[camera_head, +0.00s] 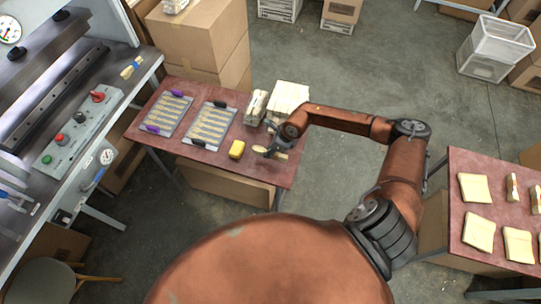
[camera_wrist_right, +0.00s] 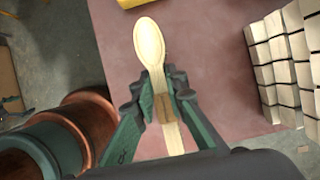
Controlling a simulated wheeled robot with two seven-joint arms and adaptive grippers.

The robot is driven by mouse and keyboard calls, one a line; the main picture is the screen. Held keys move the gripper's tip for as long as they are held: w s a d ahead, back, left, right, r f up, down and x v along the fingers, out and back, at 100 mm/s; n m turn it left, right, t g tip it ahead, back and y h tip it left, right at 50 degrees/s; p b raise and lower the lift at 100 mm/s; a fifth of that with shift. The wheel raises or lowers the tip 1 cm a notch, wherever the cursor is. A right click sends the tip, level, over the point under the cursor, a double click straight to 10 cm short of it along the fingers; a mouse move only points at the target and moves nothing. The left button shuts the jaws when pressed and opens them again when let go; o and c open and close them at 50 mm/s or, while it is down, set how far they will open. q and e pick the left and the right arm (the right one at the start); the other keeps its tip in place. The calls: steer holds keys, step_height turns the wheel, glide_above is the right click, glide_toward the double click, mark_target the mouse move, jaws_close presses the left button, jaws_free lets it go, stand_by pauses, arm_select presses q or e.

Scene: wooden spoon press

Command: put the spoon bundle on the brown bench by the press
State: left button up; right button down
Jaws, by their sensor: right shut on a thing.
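The spoon bundle (camera_head: 280,155) is pale wood with a brown band around its handle. It shows closely in the right wrist view (camera_wrist_right: 149,42), bowl end pointing away from the gripper. My right gripper (camera_head: 268,151) is shut on the bundle at the band, and the fingers also show in the wrist view (camera_wrist_right: 160,105). The gripper is over the right front part of the brown bench (camera_head: 222,168), whose reddish-brown top also shows in the wrist view (camera_wrist_right: 205,45). I cannot tell whether the bundle touches the top. The press (camera_head: 60,75) stands left of the bench. My left gripper is out of view.
A yellow block (camera_head: 237,149) lies just left of the gripper. Two spoon trays (camera_head: 164,114) (camera_head: 208,125) fill the bench's left and middle. Pale stacked pieces (camera_head: 288,97) stand at its back right. A second table (camera_head: 475,197) holds pale stacks at the right.

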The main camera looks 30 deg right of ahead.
steer(key=shift+d+f, duration=0.2)
steer(key=shift+f, duration=0.05)
steer(key=shift+d+f, duration=0.15)
steer(key=shift+f, duration=0.75)
steer(key=shift+d+f, duration=0.1)
steer(key=shift+f, duration=0.75)
steer(key=c, duration=1.9)
jaws_free()
steer(key=shift+c, duration=0.2)
steer(key=v, duration=1.1)
steer(key=shift+d+r, duration=0.1)
steer(key=shift+r, duration=0.15)
steer(key=shift+s+r, duration=0.15)
steer(key=shift+r, duration=0.05)
